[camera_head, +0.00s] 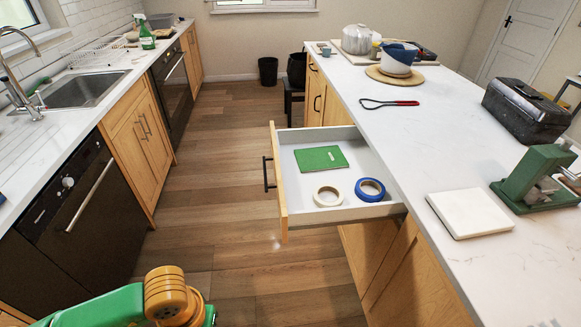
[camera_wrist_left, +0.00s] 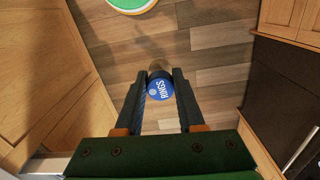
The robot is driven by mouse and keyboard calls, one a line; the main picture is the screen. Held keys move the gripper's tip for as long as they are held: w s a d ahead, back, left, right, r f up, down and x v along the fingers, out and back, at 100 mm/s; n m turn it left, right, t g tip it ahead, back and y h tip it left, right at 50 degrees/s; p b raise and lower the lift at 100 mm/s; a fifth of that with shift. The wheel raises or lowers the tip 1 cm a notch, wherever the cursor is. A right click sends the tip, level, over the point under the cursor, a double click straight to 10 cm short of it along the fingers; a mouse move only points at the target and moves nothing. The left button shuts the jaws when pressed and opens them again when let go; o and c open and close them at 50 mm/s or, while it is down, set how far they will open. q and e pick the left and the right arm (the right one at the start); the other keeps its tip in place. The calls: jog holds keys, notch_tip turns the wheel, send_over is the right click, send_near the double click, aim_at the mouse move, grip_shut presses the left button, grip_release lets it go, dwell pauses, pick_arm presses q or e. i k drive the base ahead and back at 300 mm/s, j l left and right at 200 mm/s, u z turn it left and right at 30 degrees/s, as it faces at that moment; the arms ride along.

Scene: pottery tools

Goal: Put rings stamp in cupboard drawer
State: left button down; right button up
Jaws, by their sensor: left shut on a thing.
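In the left wrist view, the rings stamp (camera_wrist_left: 160,88) is a short cylinder with a blue end face marked RINGS. My left gripper (camera_wrist_left: 160,86) is shut on it, with a dark finger on each side, and holds it above the wooden floor. The gripper and stamp are outside the head view, where only part of my green and orange arm shows at the bottom left. The cupboard drawer (camera_head: 284,172) is pulled open from the island. My right gripper is in neither view.
The drawer holds a green mat (camera_head: 318,159), a cream tape roll (camera_head: 318,195) and a blue tape roll (camera_head: 360,191), with bare floor at its left and far right. A white slab (camera_head: 470,222), green tool (camera_head: 529,168) and dark toolbox (camera_head: 527,110) stand on the island top.

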aim_at(344, 183)
jog(key=i+l+z, duration=0.1)
jog(key=i+z, duration=0.75)
jog(key=z, duration=0.15)
jog(key=i+j+z, duration=0.25)
jog(key=i+z, duration=0.2)
jog(key=k, duration=0.05)
